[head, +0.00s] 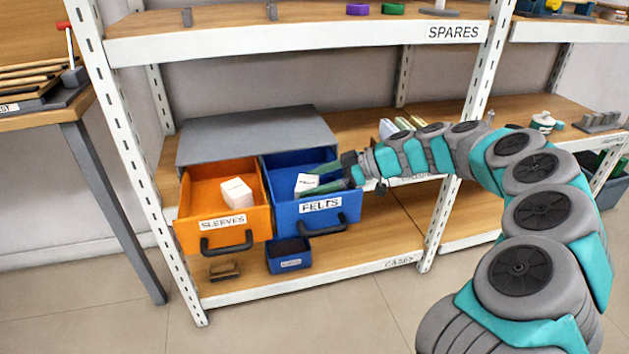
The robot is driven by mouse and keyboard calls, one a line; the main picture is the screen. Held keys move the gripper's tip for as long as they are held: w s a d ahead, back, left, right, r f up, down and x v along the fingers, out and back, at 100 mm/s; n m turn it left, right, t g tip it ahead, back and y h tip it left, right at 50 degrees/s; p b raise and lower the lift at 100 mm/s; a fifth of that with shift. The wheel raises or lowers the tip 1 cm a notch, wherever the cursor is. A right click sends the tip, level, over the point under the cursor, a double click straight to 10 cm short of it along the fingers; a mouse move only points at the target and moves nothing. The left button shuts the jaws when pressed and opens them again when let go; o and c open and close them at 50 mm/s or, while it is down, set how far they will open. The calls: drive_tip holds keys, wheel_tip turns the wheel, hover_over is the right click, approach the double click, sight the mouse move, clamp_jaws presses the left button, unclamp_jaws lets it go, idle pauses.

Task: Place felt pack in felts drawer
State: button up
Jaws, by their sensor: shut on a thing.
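The felts drawer (340,220) is a blue pulled-out drawer with a "FELTS" label and a black handle, in the grey cabinet on the shelf. My gripper (312,181) reaches into it from the right, with its dark green fingers inside the drawer's outline. The gripper is shut on a small white pack, the felt pack (306,186), which has dark print on it. The pack is within or just above the drawer opening. I cannot tell whether it touches the drawer floor.
Left of it, an open orange "SLEEVES" drawer (184,208) holds a white pack (237,193). A small blue bin (289,264) and a brown block (224,271) sit below. The white shelf upright (446,212) stands right of the drawer, near my arm. The "SPARES" shelf (300,40) is above.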

drive_tip(key=shift+f+b, duration=0.15)
drive_tip(key=shift+b, duration=0.2)
drive_tip(key=o, duration=1.1)
